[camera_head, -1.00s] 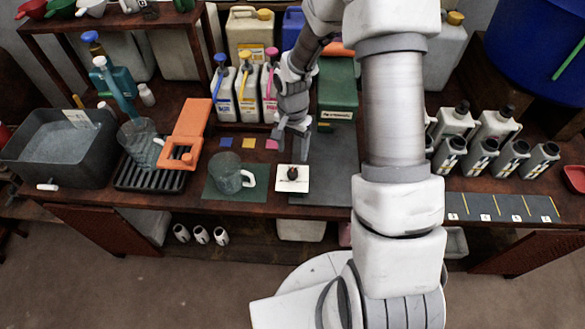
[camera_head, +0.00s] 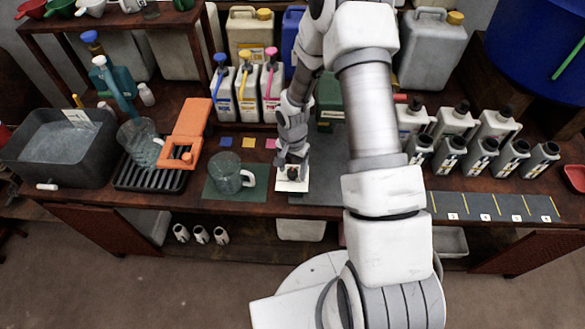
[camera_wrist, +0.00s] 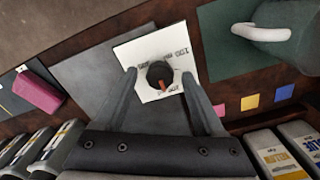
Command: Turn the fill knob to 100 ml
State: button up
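The fill knob (camera_wrist: 160,75) is a round black knob with a red pointer mark, set on a white plate (camera_wrist: 143,51) with printed markings. In the wrist view the pointer faces down toward my gripper's base; the labels are too small to read surely. My gripper (camera_wrist: 165,80) is open, one finger on each side of the knob, with gaps showing. In the head view my gripper (camera_head: 291,170) is over the white plate (camera_head: 292,186) and hides most of the knob.
A clear jug (camera_head: 226,174) with a white handle stands on a green mat left of the plate. A grey mat (camera_head: 335,160) lies beside the plate. Several pump bottles (camera_head: 246,92) stand behind. An orange stand (camera_head: 191,125) is further left, several grey bottles (camera_head: 481,155) to the right.

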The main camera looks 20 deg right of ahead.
grip_shut()
jog(key=shift+n, duration=0.4)
jog(key=shift+n+b, duration=0.75)
jog(key=shift+n, duration=0.25)
jog(key=n+b, duration=0.1)
jog(key=n, duration=0.2)
jog(key=shift+n, duration=0.3)
jog(key=n, duration=0.3)
jog(key=shift+n+b, duration=0.4)
jog(key=shift+n, duration=1.8)
